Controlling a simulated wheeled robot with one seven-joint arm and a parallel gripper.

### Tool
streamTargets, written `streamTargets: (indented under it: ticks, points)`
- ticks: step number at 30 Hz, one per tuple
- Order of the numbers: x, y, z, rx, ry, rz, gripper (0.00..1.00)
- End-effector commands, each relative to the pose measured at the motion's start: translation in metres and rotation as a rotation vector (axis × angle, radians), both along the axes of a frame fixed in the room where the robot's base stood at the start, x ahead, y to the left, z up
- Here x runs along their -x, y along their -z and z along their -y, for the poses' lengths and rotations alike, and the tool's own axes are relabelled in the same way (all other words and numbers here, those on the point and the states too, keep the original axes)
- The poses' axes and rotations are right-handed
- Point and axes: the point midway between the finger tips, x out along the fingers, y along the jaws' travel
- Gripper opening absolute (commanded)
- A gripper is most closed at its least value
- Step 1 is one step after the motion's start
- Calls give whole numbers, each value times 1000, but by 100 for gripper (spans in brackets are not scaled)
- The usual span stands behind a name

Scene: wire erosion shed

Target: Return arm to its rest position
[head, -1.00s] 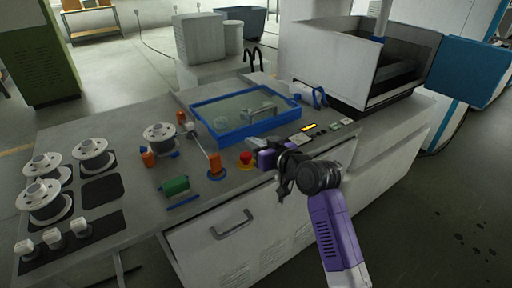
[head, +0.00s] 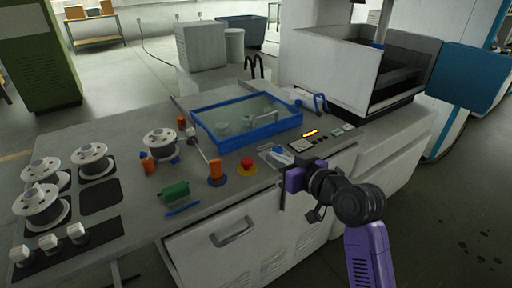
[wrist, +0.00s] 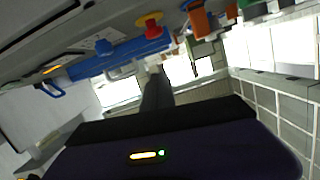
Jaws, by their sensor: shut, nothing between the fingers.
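My gripper (head: 283,192) is at the end of my purple and dark grey arm, in front of the machine bench's front edge in the head view. Its jaws are small and partly hidden there. In the wrist view the fingers (wrist: 157,92) show as one dark, closed shape with nothing between them, above the dark and purple hand. The arm is bent, with its forearm rising from the lower right. The gripper appears clear of the bench top (head: 130,130), though the exact gap is hard to tell.
A blue-rimmed tray (head: 207,136) sits mid-bench. A red button (head: 247,162), orange-capped post (head: 215,168), green block (head: 174,190) and wire spools (head: 92,160) stand left of my gripper. A drawer handle (head: 232,231) juts from the front. Floor at right (head: 455,210) is free.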

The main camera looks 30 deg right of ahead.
Motion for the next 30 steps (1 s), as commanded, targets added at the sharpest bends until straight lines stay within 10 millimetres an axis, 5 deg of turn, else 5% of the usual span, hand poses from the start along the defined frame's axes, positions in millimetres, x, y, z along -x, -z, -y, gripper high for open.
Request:
streamTargets:
  ticks: [8, 14, 21, 30]
  points:
    - [-1, -3, 1, -9, 7, 12, 0]
    - [-2, -38, 22, -6, 101, 143, 0]
    - [37, -34, 27, -2, 232, 268, 0]
    - [114, 7, -12, 17, 293, 313, 0]
